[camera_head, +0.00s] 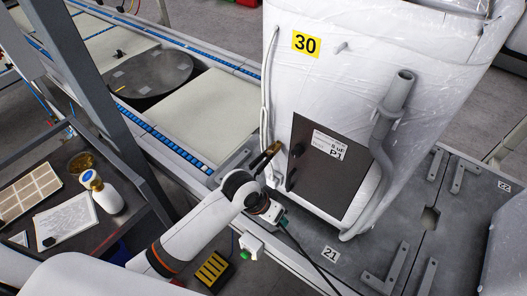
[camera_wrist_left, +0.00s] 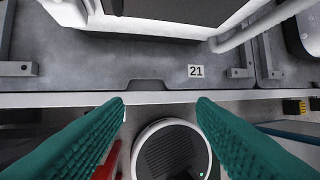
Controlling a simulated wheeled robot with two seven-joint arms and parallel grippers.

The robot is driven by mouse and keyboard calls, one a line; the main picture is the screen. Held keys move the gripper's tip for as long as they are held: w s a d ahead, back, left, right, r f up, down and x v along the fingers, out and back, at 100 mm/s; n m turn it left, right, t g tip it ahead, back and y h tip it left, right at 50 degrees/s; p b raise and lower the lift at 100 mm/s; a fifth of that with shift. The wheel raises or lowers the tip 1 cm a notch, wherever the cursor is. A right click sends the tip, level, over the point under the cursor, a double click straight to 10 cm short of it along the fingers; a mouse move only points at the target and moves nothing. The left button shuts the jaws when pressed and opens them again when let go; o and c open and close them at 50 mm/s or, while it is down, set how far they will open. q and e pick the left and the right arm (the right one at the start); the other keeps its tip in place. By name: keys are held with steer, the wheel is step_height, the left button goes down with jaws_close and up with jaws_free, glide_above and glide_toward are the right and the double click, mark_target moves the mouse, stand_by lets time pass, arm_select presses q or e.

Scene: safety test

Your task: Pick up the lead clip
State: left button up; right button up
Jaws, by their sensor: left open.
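A brass-coloured clip with dark parts (camera_head: 264,158), which looks like the lead clip, is at the lower left side of the white wrapped unit (camera_head: 340,85), near a dark panel marked P1 (camera_head: 325,170). I cannot tell whether it hangs or is attached there. My left gripper (camera_head: 281,222) is below it in the head view, apart from it, above the front edge of the grey platform. In the left wrist view its two teal fingers (camera_wrist_left: 161,101) are spread with nothing between them. The clip does not show in that view. My right gripper is not in view.
The grey platform (camera_head: 395,235) bears labels 21 and 22 and metal brackets. A grey pipe (camera_head: 393,105) runs down the wrapped unit. A bench (camera_head: 100,235) with a bottle (camera_head: 108,197) stands left. A yellow-and-black object (camera_head: 213,268) lies below my arm.

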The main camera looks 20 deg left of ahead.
arm_select(q)
step_height(320, 180, up, 12)
steer(key=d+f+m+g, duration=0.1)
steer(key=d+m, duration=0.1)
steer(key=n+g+y+p, duration=0.1)
steer(key=n+g+y, duration=0.1)
steer(key=y, duration=0.2)
glide_toward(264, 158)
steer(key=f, duration=0.1)
steer(key=f+p, duration=0.1)
steer(key=f, duration=0.1)
steer(key=shift+s+a+f+p, duration=0.1)
steer(key=shift+s+p, duration=0.1)
steer(key=shift+p, duration=0.1)
steer(key=shift+f+p, duration=0.35)
steer(key=shift+f, duration=0.25)
step_height(264, 158, down, 4)
steer(key=shift+a+r+p, duration=0.1)
steer(key=shift+r+p, duration=0.05)
steer(key=shift+p, duration=0.45)
steer(key=shift+f, duration=0.35)
steer(key=c, duration=0.9)
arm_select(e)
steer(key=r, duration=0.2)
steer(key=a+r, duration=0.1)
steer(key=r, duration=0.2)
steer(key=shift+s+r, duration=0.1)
